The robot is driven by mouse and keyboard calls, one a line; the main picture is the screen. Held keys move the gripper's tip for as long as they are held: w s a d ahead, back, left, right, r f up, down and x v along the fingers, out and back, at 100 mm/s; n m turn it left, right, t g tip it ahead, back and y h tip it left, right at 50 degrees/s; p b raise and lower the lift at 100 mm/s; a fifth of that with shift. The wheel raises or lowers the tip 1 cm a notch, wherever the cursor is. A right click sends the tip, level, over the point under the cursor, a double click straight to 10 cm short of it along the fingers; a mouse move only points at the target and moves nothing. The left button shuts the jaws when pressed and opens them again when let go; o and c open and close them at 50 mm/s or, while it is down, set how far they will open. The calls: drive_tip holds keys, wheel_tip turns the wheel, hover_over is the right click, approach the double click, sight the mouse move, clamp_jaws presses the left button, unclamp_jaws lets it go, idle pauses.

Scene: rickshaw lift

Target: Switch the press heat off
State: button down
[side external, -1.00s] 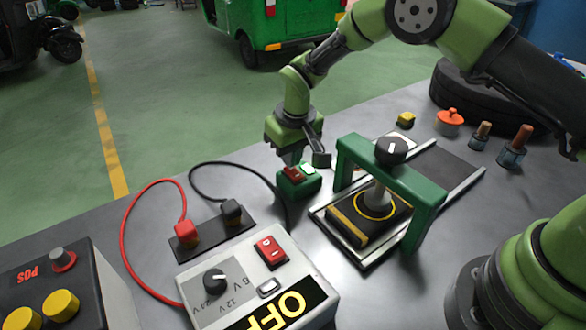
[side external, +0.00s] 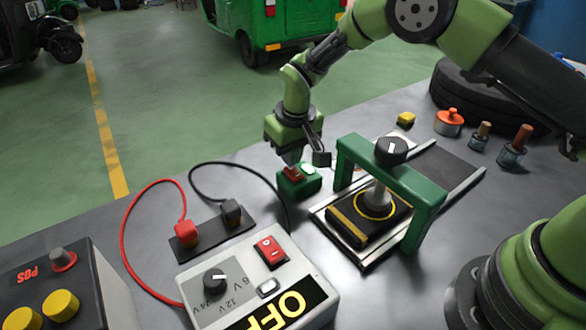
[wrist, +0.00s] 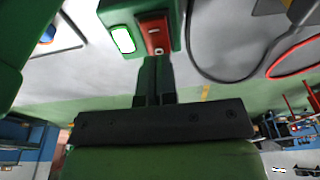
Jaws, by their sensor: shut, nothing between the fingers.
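A small green switch box (side external: 306,186) stands on the bench beside the green press (side external: 424,212). Its top carries a red rocker (wrist: 154,28) and a pale, bright lamp with a green rim (wrist: 122,39). In the side view the rocker (side external: 290,174) is partly hidden by my fingers, and the lamp (side external: 309,169) looks pale. My gripper (side external: 293,165) is shut and empty, pointing down over the rocker. In the wrist view its fingertips (wrist: 156,58) are at the rocker's near end, by a white ring mark. I cannot tell whether they touch it.
The press has a black knob (side external: 391,150) on top. A power supply (side external: 240,275) reading OFF stands at the front, with red and black leads behind it. A yellow block (side external: 406,119), an orange-lidded pot (side external: 449,121) and a tyre (side external: 470,95) are at the back right.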

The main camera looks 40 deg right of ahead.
drive_tip(key=shift+r, duration=2.9)
drive_tip(key=shift+r, duration=0.2)
drive_tip(key=s+d+r+m+t+y, duration=0.1)
drive_tip(key=s+d+r, duration=0.1)
drive_tip(key=s+r, duration=0.55)
drive_tip(key=s+d+r+m+t, duration=0.1)
drive_tip(key=s+d+r+t, duration=0.2)
drive_tip(key=r, duration=0.7)
drive_tip(key=s+d+r+m+t+y, duration=0.1)
drive_tip(key=s+m, duration=0.1)
drive_tip(key=s, duration=1.5)
drive_tip(key=shift+r, duration=0.25)
